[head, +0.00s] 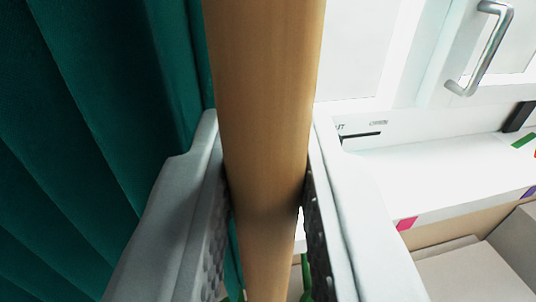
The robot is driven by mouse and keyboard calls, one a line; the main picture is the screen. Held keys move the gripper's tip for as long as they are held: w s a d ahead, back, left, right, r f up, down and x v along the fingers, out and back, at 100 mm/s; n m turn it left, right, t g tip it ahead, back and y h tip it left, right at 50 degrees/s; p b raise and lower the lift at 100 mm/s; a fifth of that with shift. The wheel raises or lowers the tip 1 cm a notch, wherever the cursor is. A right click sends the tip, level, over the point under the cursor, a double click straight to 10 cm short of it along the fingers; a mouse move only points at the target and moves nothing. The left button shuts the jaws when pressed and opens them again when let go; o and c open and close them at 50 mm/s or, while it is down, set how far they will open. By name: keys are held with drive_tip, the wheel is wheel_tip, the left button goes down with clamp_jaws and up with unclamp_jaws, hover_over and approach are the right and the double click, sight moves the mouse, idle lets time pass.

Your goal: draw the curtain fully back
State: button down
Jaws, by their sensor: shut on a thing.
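A dark green curtain (95,110) hangs in folds down the left side. A light brown wooden rod (265,65) runs through the middle of the view, close to the curtain's right edge. My gripper (264,165) is shut on this rod, with one grey finger on each side of it. The textured pads lie against the rod's sides. Whether the rod is fastened to the curtain cannot be told. The curtain's top and bottom ends are out of view.
To the right are white panels with a metal handle (483,48). Below them is a white shelf (440,175) with small coloured tabs and a black object (518,117). Pale boxes (470,270) lie at the lower right.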

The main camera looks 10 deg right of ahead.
drive_tip(key=a, duration=0.5)
drive_tip(key=shift+a, duration=0.3)
drive_tip(key=c, duration=1.7)
unclamp_jaws()
drive_tip(key=o, duration=0.3)
drive_tip(key=shift+a, duration=0.25)
drive_tip(key=shift+o, duration=0.2)
drive_tip(key=shift+s, duration=0.15)
drive_tip(key=s+a, duration=0.3)
drive_tip(key=s, duration=1.4)
drive_tip(key=shift+a, duration=0.15)
drive_tip(key=shift+w, duration=0.1)
